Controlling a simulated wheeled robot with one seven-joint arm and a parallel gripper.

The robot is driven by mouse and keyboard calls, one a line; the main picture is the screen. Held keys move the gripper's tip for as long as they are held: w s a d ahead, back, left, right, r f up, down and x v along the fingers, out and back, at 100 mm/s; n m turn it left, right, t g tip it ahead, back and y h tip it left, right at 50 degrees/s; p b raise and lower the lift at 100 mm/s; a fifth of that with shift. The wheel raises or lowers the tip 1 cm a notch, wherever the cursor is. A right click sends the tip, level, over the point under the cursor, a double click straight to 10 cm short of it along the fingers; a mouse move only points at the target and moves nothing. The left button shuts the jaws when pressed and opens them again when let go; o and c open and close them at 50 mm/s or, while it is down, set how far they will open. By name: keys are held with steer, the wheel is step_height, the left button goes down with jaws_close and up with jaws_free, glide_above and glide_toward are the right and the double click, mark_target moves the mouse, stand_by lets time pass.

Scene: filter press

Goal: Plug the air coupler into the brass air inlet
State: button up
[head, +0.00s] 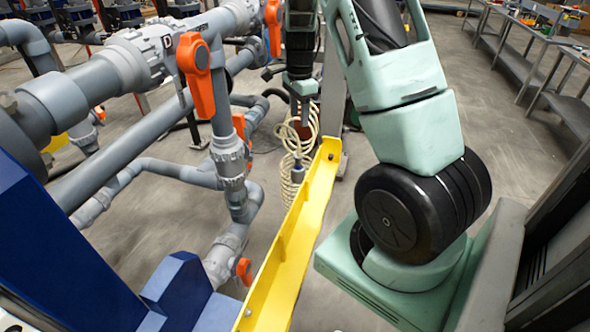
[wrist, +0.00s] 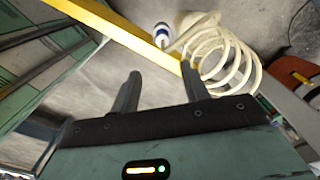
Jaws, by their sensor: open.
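In the wrist view the coupler (wrist: 162,36), with a white and dark blue body, is beyond my fingertips, next to the hose coils (wrist: 222,52). My gripper (head: 304,118) points down above the coupler in the head view, in front of part of the hose. In the wrist view my gripper (wrist: 158,75) has its two fingers apart with nothing between them. I cannot make out the brass air inlet in either view.
A yellow beam (head: 290,245) runs close beside the coupler. Grey pipes (head: 140,80) with orange valve handles (head: 196,75) fill the left, above a blue structure (head: 180,295). Metal benches (head: 520,60) stand at the back right. Concrete floor lies open between.

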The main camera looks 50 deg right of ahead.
mark_target(298, 156)
step_height(298, 156, down, 12)
steer(key=shift+f+p, duration=0.1)
steer(key=shift+p, duration=1.15)
steer(key=shift+w+d+f+p, duration=0.15)
steer(key=shift+f+p, duration=0.45)
steer(key=shift+f, duration=0.7)
steer(key=shift+w+a+f+p, duration=0.15)
steer(key=shift+f+p, duration=0.45)
steer(key=shift+f, duration=0.7)
steer(key=shift+d, duration=0.1)
steer(key=c, duration=0.9)
